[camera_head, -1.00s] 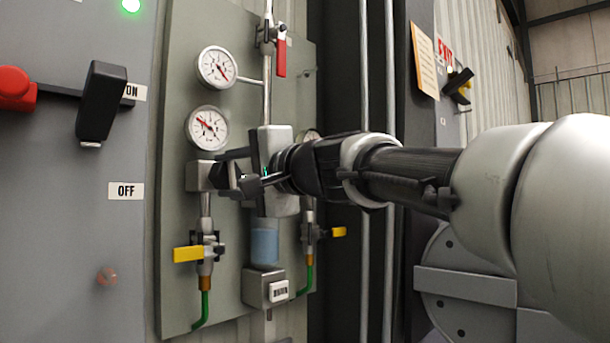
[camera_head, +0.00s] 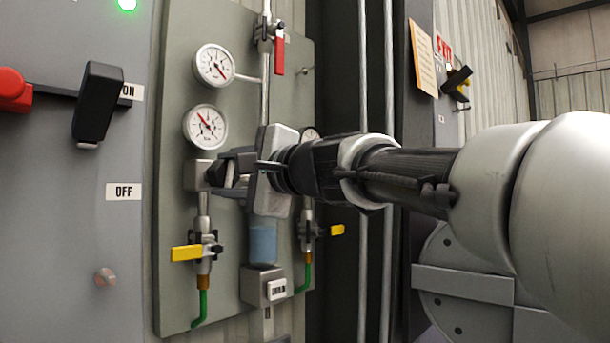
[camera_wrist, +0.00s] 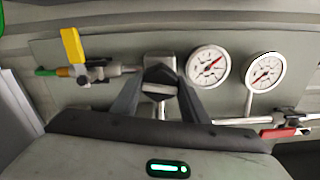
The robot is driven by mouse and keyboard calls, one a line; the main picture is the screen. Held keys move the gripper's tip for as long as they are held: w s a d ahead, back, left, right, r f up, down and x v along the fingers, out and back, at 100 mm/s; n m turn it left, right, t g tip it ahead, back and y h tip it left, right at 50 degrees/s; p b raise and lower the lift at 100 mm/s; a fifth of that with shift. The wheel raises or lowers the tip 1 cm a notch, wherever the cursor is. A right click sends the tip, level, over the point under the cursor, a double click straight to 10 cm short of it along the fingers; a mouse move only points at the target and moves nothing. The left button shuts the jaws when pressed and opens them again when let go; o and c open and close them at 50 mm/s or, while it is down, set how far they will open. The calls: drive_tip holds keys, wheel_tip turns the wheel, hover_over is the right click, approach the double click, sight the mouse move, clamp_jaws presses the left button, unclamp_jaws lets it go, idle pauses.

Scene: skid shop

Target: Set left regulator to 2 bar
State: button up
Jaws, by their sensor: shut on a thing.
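The left regulator (camera_head: 194,176) is a grey block on the panel, below a round white gauge (camera_head: 205,127). Its black knob (camera_wrist: 160,76) sits between the fingers of my gripper (camera_head: 234,170) in the wrist view. My gripper is shut on this knob and partly hides it in the head view. The gauge's red needle points up and to the left in the head view; its numbers are too small to read there. The same gauge also shows in the wrist view (camera_wrist: 208,66), right of the knob.
A second gauge (camera_head: 215,65) and a red-handled valve (camera_head: 279,56) are above. A yellow-handled valve (camera_head: 187,253) is below. A bowl filter (camera_head: 263,240) stands close beside my gripper, partly hidden by it. A black switch handle (camera_head: 97,102) sticks out at the left.

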drive_tip(key=o, duration=1.1)
drive_tip(key=shift+c, duration=0.2)
drive_tip(key=b+v, duration=0.1)
drive_tip(key=v, duration=1.6)
drive_tip(key=shift+s, duration=0.2)
drive_tip(key=shift+d+f, duration=0.1)
drive_tip(key=shift+d, duration=0.05)
